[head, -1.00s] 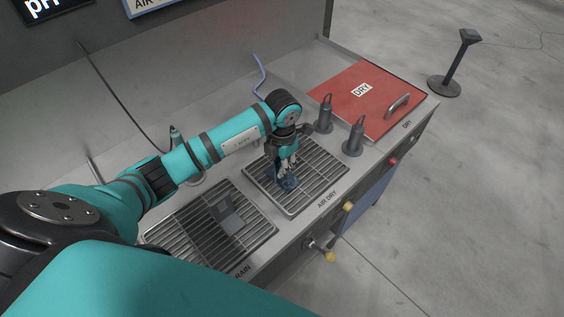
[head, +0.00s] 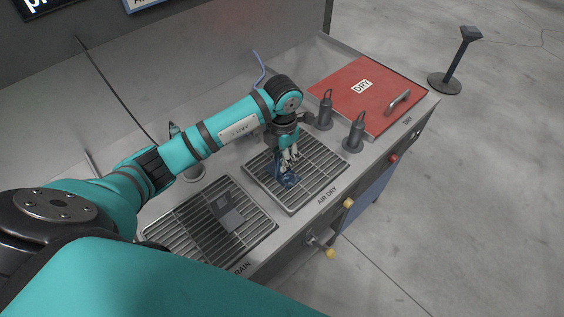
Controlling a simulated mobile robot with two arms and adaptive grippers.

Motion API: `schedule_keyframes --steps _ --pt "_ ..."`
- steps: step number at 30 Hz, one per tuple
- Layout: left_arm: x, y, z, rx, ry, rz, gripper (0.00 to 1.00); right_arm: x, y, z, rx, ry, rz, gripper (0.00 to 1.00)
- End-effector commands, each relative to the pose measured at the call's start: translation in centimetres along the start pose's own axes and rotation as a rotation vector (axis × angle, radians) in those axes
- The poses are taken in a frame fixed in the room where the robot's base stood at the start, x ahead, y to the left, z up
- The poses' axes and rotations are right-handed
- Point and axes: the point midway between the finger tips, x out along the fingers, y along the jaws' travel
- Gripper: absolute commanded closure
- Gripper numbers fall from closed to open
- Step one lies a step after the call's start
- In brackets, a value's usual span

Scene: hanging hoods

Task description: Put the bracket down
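The blue bracket (head: 286,181) is at the AIR DRY rack (head: 323,181), over its left-middle slats. My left gripper (head: 289,162) points down at the bracket, with its fingers at the bracket's upper part. The fingers are small and partly overlap the bracket, so I cannot tell whether they grip it or are apart from it. Whether the bracket rests fully on the slats is also unclear. My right gripper is not in view.
A second slatted rack (head: 181,221), marked DRAIN, holds a grey part (head: 227,212). Two dark upright bottle-like fittings (head: 325,112) (head: 355,134) stand behind the AIR DRY rack. A red DRY lid (head: 375,85) with a handle lies beyond. The AIR DRY rack's right side is bare.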

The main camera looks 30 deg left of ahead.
Motion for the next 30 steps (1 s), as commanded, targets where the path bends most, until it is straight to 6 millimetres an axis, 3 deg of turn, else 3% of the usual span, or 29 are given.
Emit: schedule_keyframes --steps 6,13,18,30 --pt "-4.7 0.1 0.1 0.001 -0.007 0.004 0.71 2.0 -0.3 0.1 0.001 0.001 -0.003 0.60" --pt "-8.5 0.1 0.1 0.000 -0.003 0.002 0.71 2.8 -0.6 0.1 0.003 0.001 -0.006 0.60" --pt "-9.6 0.0 0.0 -0.001 -0.001 0.001 0.71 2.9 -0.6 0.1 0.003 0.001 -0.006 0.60" --pt "-9.7 0.0 0.0 -0.001 0.001 0.000 0.71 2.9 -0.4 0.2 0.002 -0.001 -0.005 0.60"
